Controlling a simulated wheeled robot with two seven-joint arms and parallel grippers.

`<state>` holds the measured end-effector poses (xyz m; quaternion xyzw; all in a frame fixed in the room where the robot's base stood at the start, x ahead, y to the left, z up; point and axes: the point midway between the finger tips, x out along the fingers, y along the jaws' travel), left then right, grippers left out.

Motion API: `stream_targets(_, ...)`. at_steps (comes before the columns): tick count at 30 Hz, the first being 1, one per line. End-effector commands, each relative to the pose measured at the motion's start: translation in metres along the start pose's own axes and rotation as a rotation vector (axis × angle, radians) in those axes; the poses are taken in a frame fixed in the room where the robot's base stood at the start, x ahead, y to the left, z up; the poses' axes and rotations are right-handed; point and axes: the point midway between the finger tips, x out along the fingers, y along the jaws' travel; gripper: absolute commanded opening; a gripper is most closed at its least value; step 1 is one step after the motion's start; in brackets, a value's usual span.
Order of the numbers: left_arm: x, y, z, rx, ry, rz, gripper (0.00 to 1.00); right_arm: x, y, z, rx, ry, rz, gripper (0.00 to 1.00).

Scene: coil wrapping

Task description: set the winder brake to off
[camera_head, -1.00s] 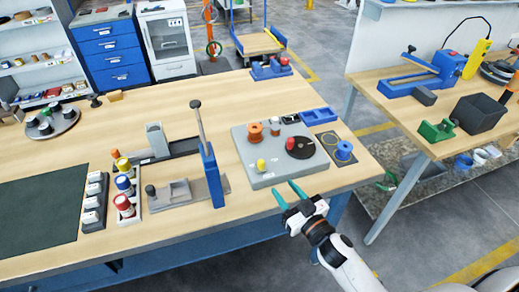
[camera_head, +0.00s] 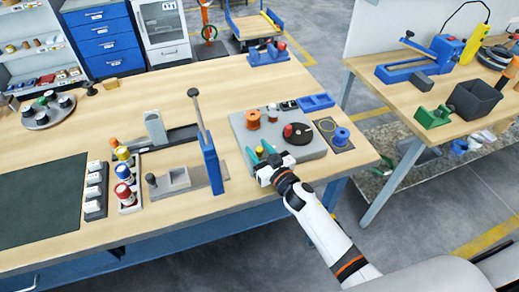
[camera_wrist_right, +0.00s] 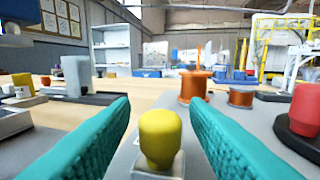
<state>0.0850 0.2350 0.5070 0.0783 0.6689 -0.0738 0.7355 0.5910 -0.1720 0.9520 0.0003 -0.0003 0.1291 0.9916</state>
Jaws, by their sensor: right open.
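The winder is a grey plate (camera_head: 312,152) on the bench with a black disc (camera_head: 300,139) and a red knob (camera_head: 288,131) on it. A yellow knob (camera_wrist_right: 160,138) stands upright on a small pale base (camera_wrist_right: 150,168) near the plate's front; I take it for the brake control. In the head view the yellow knob (camera_head: 259,150) is partly hidden. My right gripper (camera_head: 263,153) is open, its teal fingers on either side of the yellow knob, with visible gaps in the wrist view (camera_wrist_right: 160,118). The brake's setting cannot be read. My left gripper is not in view.
Copper-coloured spools (camera_head: 253,120) stand on the plate behind the knob. A blue spool (camera_head: 341,136) sits at the right. A blue upright post with a lever (camera_head: 211,160) stands to the left. The bench behind is mostly clear.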

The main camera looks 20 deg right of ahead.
Motion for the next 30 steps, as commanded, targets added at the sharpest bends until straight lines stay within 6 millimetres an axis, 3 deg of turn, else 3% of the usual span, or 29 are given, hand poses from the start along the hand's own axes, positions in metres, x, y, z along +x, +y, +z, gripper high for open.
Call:
stream_targets(5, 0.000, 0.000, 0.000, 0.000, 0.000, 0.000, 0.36, 0.000, 0.000, 0.000, 0.000, 0.000, 0.000, 0.42)
stream_targets(13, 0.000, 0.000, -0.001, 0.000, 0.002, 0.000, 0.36, 0.000, 0.000, 0.000, 0.000, 0.000, 0.000, 0.01)
stream_targets(19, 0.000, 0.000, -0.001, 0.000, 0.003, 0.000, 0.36, -0.001, -0.002, 0.000, -0.001, 0.001, 0.000, 0.00)
stream_targets(25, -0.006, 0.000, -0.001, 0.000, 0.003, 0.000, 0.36, -0.007, -0.030, 0.000, -0.004, 0.003, -0.001, 0.00)
stream_targets(30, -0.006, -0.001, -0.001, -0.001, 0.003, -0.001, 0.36, -0.009, -0.037, -0.001, -0.002, 0.001, -0.002, 0.00)
